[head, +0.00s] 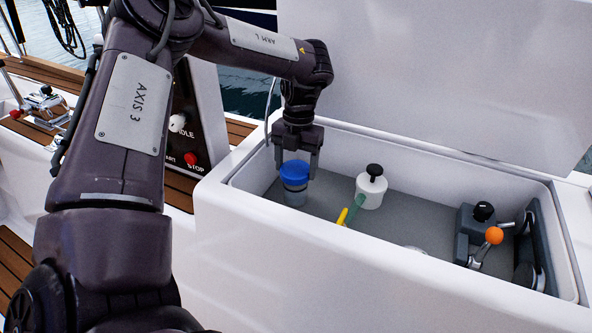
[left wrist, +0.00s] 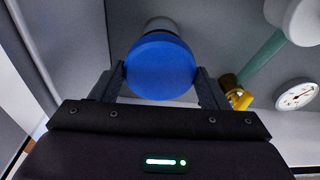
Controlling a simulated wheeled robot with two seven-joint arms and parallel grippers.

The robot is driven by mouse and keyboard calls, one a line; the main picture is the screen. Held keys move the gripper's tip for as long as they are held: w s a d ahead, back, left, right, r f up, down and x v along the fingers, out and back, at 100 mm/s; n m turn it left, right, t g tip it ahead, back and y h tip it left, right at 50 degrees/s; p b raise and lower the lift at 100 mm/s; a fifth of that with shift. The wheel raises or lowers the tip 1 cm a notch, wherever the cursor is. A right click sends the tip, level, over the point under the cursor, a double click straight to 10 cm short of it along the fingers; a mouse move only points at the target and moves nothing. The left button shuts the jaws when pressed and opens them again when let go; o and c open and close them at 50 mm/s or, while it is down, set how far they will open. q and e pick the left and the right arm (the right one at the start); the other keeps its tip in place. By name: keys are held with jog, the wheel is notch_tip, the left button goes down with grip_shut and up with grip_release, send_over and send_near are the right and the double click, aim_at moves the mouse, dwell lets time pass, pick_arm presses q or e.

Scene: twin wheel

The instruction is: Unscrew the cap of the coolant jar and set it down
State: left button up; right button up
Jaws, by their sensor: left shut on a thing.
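The coolant jar (head: 295,196) stands upright at the left end of the open white locker, with its blue cap (head: 294,170) on top. My left gripper (head: 297,168) reaches down from above, and its fingers are shut on the blue cap. In the left wrist view the round blue cap (left wrist: 160,68) sits between the two fingers, and the pale jar (left wrist: 159,24) shows behind it. I cannot tell whether the cap is still threaded on. My right gripper is not in view.
An orange-knobbed lever (head: 493,236) is at the right end. A gauge (left wrist: 297,94) shows in the left wrist view.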

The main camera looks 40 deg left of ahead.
pick_arm(q)
jog(key=o, duration=1.2)
jog(key=shift+c, duration=0.2)
